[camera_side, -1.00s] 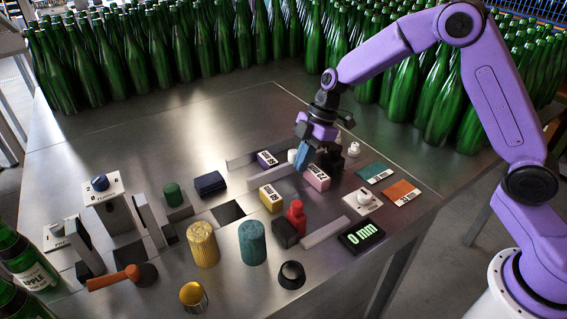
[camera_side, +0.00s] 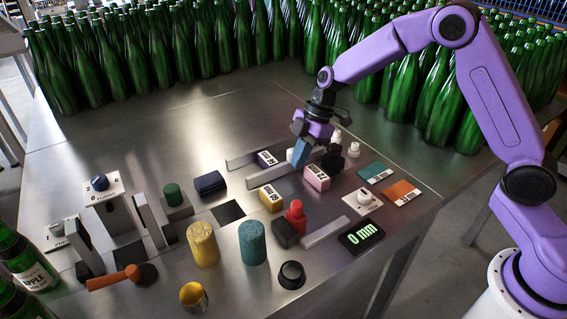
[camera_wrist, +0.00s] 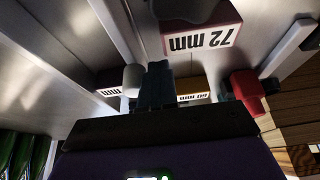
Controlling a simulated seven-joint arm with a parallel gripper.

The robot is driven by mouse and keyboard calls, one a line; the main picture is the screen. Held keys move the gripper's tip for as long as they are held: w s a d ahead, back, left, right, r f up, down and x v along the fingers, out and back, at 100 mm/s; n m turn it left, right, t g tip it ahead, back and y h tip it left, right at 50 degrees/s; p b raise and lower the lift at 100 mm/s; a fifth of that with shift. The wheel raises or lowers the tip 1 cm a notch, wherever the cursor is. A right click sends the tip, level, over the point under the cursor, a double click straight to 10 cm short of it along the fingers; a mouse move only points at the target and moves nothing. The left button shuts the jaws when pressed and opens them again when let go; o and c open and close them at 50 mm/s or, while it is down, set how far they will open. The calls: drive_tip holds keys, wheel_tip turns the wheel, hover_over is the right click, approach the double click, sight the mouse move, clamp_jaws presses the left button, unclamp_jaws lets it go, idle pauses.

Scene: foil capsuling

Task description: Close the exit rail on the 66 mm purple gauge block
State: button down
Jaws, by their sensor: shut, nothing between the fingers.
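The purple gauge block (camera_side: 267,158) lies on the steel table between a back metal rail (camera_side: 240,161) and a nearer parallel metal rail (camera_side: 262,179). In the wrist view, the purple block (camera_wrist: 107,80) shows at the left with only part of its label readable. A white rounded knob (camera_wrist: 132,78) sits beside my fingers, and it also shows in the side view (camera_side: 291,155). My gripper (camera_side: 299,152) is shut and empty, with blue fingers pointing down just right of that knob. In the wrist view, the fingertips (camera_wrist: 156,75) partly hide the area around the knob; contact is unclear.
A pink 72 mm block (camera_side: 316,179) and a yellow 60 mm block (camera_side: 271,199) lie nearby. A red knob (camera_side: 296,214) stands by the front rail (camera_side: 326,231). The display (camera_side: 361,236) reads 0 mm. Capsule-like cylinders stand in front; bottles crowd the back.

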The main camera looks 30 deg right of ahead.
drive_tip(key=shift+w, duration=0.75)
idle(0.7)
drive_tip(key=shift+s, duration=0.2)
drive_tip(key=shift+s, duration=0.35)
drive_tip(key=shift+s, duration=0.15)
wheel_tip(320, 180, up, 7)
idle(1.1)
idle(0.3)
